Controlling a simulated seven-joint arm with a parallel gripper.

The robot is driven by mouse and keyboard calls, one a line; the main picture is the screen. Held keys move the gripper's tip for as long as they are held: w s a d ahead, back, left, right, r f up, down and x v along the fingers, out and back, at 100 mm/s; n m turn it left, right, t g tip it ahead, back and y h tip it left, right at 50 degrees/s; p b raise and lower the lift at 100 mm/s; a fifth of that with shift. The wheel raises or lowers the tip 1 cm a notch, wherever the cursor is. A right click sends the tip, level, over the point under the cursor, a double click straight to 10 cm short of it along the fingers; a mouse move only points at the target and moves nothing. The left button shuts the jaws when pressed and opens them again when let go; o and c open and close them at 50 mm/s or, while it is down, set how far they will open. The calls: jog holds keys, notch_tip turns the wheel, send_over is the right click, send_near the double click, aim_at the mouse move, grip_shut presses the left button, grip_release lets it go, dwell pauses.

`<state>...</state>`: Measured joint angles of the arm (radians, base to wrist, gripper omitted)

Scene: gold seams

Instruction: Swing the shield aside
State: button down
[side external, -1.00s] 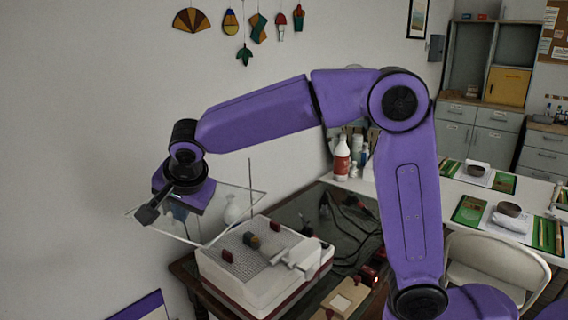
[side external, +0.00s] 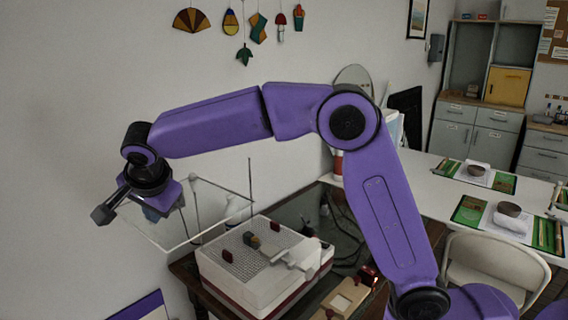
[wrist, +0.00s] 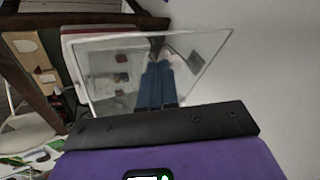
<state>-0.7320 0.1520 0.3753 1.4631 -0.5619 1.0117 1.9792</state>
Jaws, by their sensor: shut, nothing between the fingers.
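The shield (side external: 205,219) is a clear, pale-edged panel beside a thin upright rod (side external: 250,185). It reaches out left of the white grid-topped machine (side external: 232,287), with its right part near the machine's back left corner. My gripper (wrist: 156,48) is shut and empty; its blue-grey fingers show in front of the clear shield (wrist: 205,52) in the wrist view.
Dark red pieces (side external: 275,226) and a small block (side external: 251,240) lie on the grid beside a grey fitting (side external: 298,256). A wooden board (side external: 345,298) lies at the front right. A white table (side external: 420,180) stands behind. The wall is close on the left.

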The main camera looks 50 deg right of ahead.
jog(key=shift+s+d+r, duration=0.1)
jog(key=shift+s+r, duration=0.05)
jog(key=shift+s, duration=0.4)
jog(key=s, duration=0.2)
jog(key=s+r, duration=0.1)
jog(key=shift+s+d, duration=0.1)
jog(key=shift+d, duration=0.15)
jog(key=a+v, duration=0.1)
jog(key=v, duration=0.8)
jog(key=s+d+f+n+g+y, duration=0.1)
jog(key=s+d+f+n+g, duration=0.1)
jog(key=s+d+f+n, duration=0.4)
jog(key=s+d+f+n+g+y, duration=0.1)
jog(key=s+d+f+n+g, duration=0.1)
jog(key=s+d+f+n, duration=0.4)
jog(key=s+d+f+n+g, duration=0.2)
jog(key=s+d+f+n, duration=0.4)
jog(key=s+d+n, duration=0.5)
jog(key=s+n, duration=0.3)
jog(key=s, duration=0.2)
jog(key=shift+d+f+y, duration=0.3)
jog(key=shift+f+y, duration=0.05)
jog(key=shift+y, duration=0.05)
